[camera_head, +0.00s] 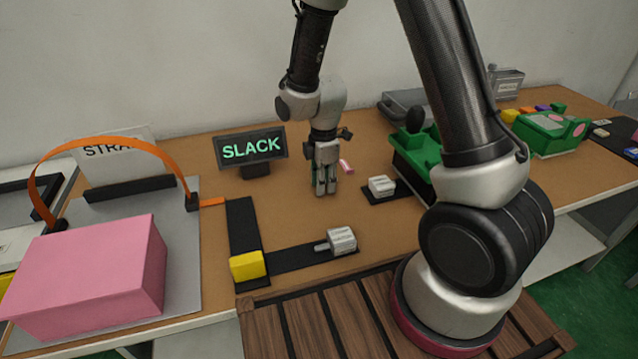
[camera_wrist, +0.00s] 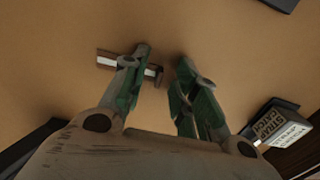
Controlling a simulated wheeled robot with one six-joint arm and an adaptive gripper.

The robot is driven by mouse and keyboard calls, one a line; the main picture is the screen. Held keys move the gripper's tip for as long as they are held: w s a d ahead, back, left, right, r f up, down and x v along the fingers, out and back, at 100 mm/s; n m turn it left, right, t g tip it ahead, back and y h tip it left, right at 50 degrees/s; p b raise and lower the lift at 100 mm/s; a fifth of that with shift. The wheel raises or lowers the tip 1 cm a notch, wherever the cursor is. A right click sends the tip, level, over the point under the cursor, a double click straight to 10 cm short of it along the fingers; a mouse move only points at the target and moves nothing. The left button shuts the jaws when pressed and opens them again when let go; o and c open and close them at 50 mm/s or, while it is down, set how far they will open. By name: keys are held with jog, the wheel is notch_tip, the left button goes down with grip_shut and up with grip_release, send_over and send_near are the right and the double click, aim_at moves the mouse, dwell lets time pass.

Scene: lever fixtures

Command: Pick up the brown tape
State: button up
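My gripper (camera_wrist: 164,68) points down at the table and is open, with a clear gap between its two green-grey fingers and nothing held. A short brown strip with a white band (camera_wrist: 106,59) lies on the table under the left finger in the wrist view, its right end reaching into the gap. The finger hides part of it. It is the only brown piece I see there; I cannot tell for sure that it is the tape. In the head view my gripper (camera_head: 325,190) is low over the table, and a small pinkish piece (camera_head: 346,166) shows just right of it.
A white labelled block (camera_head: 382,186) sits right of my gripper, also in the wrist view (camera_wrist: 278,130). A green fixture (camera_head: 415,160) stands beyond it. The SLACK sign (camera_head: 251,147) stands left. A pink block (camera_head: 90,275) and an orange strap (camera_head: 100,143) are far left.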

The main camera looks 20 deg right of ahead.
grip_shut()
